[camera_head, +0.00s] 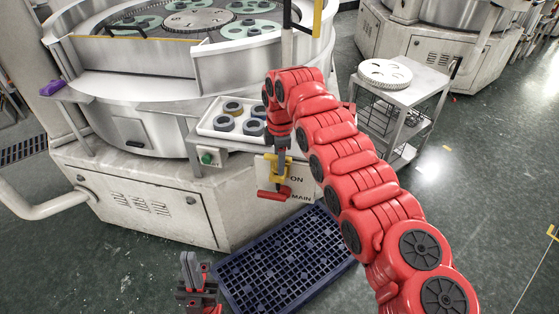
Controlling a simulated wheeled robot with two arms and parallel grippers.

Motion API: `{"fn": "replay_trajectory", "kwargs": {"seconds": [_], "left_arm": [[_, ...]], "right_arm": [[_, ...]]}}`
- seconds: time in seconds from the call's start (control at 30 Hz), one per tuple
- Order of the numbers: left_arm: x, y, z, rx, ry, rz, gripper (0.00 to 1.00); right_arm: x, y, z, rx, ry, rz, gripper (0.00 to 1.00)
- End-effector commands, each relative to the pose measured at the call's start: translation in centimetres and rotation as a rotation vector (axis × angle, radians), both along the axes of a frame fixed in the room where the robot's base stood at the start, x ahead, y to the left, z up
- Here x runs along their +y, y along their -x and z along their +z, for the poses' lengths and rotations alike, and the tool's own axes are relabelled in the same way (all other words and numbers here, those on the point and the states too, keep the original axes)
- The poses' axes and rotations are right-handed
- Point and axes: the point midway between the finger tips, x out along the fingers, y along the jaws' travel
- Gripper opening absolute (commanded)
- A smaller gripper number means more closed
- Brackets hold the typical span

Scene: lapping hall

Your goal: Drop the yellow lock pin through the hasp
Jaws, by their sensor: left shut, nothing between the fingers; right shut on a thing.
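My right gripper (281,147) points down at the front of the machine, at the end of the red arm. It is shut on what appears to be the yellow lock pin (281,169), directly below the fingers. Just below is a red handle (273,195) on a pale panel (299,190) marked ON and MAIN. The hasp cannot be told apart from the yellow piece at this size, nor whether the pin is in it. My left gripper (193,262) is shut and empty at the bottom, beside the blue floor grating, well away from the panel.
A white tray (211,132) with several rings sits on a ledge left of my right gripper. A green button box (207,157) is below it. A blue grating (302,272) lies on the floor. A metal trolley (412,93) bearing a white disc (385,72) stands at right.

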Motion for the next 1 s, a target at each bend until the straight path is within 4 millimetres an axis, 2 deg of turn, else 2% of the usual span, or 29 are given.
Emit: {"fn": "replay_trajectory", "kwargs": {"seconds": [0.43, 0.47, 0.63, 1.0], "left_arm": [[0.00, 0.01, -0.70, 0.000, 0.000, 0.000, 0.00], [0.00, 0.00, -0.61, 0.000, 0.000, 0.000, 0.00], [0.00, 0.01, -0.60, 0.000, 0.000, 0.000, 0.00], [0.00, 0.01, -0.59, 0.000, 0.000, 0.000, 0.00]], "right_arm": [[0.00, -0.01, -1.17, 0.000, 0.000, 0.000, 0.00], [0.00, -0.01, -1.07, -0.001, 0.000, 0.000, 0.44], [0.00, -0.02, -1.05, -0.001, 0.000, 0.000, 0.74], [0.01, -0.16, -0.93, -0.006, -0.001, 0.000, 0.74]]}}
